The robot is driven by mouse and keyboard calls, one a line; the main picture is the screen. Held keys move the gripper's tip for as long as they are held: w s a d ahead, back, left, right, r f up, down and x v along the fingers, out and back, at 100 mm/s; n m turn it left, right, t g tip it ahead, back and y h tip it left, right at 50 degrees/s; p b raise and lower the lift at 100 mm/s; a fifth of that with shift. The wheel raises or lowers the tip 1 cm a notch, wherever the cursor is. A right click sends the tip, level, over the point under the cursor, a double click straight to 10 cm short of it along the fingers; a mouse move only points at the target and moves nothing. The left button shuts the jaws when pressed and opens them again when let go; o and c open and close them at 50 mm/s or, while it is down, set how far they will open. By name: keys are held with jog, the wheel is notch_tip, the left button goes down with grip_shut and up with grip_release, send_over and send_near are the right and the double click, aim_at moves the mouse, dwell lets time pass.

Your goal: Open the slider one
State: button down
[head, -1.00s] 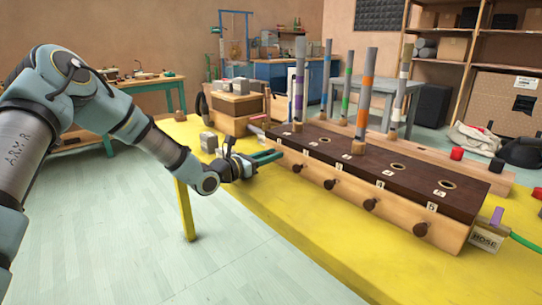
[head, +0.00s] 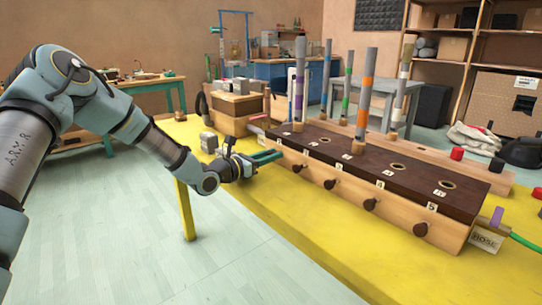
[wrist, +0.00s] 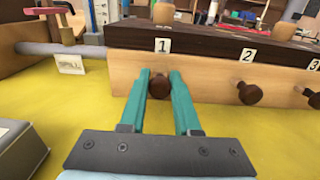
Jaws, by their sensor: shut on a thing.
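Slider one is a round dark brown knob (wrist: 159,86) on the pale wooden front of a long box, under the label 1 (wrist: 162,45) in the wrist view. My gripper (wrist: 160,80) has its two teal fingers on either side of this knob, shut on it. In the head view my gripper (head: 270,156) reaches the left end of the box (head: 455,235), and its fingers hide knob one there. The knob sits close to the box's front face.
More knobs, such as the one under label 2 (wrist: 250,93), line the front to the right. Striped tubes, such as the orange-banded one (head: 365,85), stand upright on the box. A grey block (wrist: 20,145) lies left of my gripper. The yellow table (head: 300,240) is clear in front.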

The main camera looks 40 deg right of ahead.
jog(key=shift+w+a+p, duration=0.1)
jog(key=shift+a+p, duration=0.2)
jog(key=shift+a, duration=1.2)
jog(key=c, duration=0.6)
grip_release()
jog(key=a, duration=1)
jog(key=shift+w+a+b, duration=0.3)
jog(key=shift+a+b, duration=0.05)
jog(key=shift+b, duration=0.05)
